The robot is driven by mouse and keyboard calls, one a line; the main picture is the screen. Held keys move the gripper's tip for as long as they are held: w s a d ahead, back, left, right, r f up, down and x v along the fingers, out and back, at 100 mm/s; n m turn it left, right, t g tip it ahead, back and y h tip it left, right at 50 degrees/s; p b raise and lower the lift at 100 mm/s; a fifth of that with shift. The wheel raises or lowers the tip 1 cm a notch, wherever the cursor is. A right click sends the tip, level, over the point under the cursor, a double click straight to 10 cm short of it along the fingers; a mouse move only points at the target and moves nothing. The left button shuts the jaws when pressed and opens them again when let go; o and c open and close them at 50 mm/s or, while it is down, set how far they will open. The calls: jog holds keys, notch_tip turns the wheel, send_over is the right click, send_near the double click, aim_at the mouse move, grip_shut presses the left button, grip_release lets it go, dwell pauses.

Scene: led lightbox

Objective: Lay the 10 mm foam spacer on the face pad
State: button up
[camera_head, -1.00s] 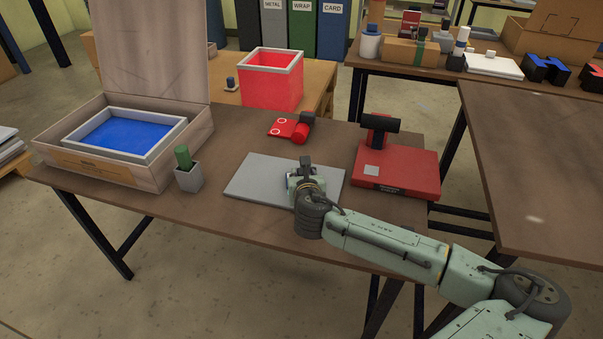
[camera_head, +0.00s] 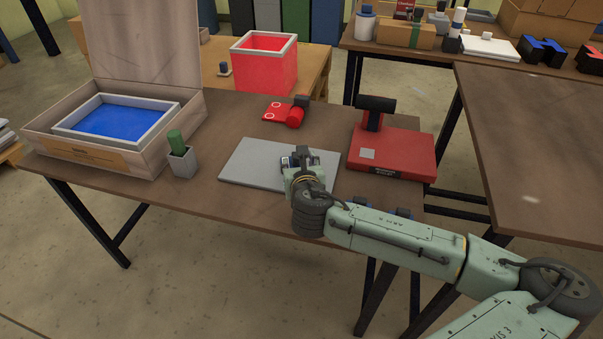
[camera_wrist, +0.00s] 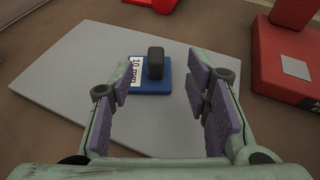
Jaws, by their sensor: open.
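The foam spacer (camera_wrist: 150,88) is a blue block with a white "10 mm" label and a black knob on top. It lies on the grey board (camera_wrist: 75,75), ahead of my gripper (camera_wrist: 163,95) in the wrist view. My gripper is open, its purple-padded fingers spread to either side with nothing between the pads. In the head view my gripper (camera_head: 301,160) is over the right part of the board and mostly hides the spacer. A pale square on the red base (camera_head: 407,155) may be the face pad; I cannot tell for sure.
The red base carries a black cylinder (camera_head: 376,103). A grey pot with a green item (camera_head: 182,162) and an open box with a blue-bottomed tray (camera_head: 125,120) stand left. Brown table shows between them.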

jog(key=v, duration=0.6)
jog(key=shift+s+r+b, duration=0.1)
jog(key=shift+s+b, duration=0.15)
jog(key=shift+b, duration=0.1)
